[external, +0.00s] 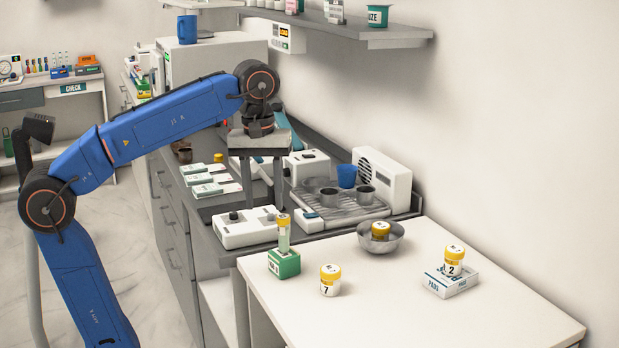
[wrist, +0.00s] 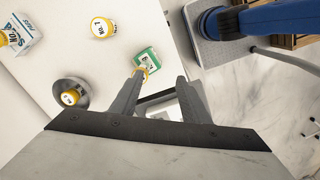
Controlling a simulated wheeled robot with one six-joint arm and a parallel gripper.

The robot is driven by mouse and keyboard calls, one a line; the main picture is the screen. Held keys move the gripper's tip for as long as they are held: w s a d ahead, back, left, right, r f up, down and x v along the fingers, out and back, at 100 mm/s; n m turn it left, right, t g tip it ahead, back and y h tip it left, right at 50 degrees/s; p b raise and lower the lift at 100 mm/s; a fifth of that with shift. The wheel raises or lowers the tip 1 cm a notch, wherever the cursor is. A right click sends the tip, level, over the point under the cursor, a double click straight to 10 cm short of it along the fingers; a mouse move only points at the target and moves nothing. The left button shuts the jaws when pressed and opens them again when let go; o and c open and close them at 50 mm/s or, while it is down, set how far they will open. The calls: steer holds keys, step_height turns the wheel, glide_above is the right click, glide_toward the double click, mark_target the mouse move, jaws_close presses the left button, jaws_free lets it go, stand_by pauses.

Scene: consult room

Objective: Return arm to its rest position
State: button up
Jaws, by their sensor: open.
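My blue arm reaches over from the left in the external view. My gripper (external: 264,203) points down, its two fingers apart with nothing between them, in front of or above the counter devices; its exact height is hard to tell. In the wrist view my gripper (wrist: 160,80) also shows spread fingers. In the wrist view the green block (wrist: 148,58) appears close by the left fingertip, and some of the tube is hidden there.
Jar 7 (external: 330,281) stands on the table. Another yellow-lidded jar (external: 380,230) sits in a metal bowl (external: 396,243). Jar 2 (external: 453,262) stands on a box (external: 450,284). A white device (external: 247,228) and cup tray (external: 340,210) crowd the counter. A shelf (external: 345,27) overhangs it.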

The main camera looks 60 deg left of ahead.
steer(key=s+a+f+m+t, duration=0.1)
steer(key=s+f+m, duration=0.3)
steer(key=f, duration=0.7)
steer(key=s+a+f+m+t, duration=0.1)
steer(key=s+f+m, duration=0.3)
steer(key=f, duration=0.7)
steer(key=s+a+f+m+t, duration=0.1)
steer(key=s+f+m+t, duration=0.1)
steer(key=f, duration=1)
steer(key=shift+s+m, duration=0.9)
steer(key=shift+s, duration=0.3)
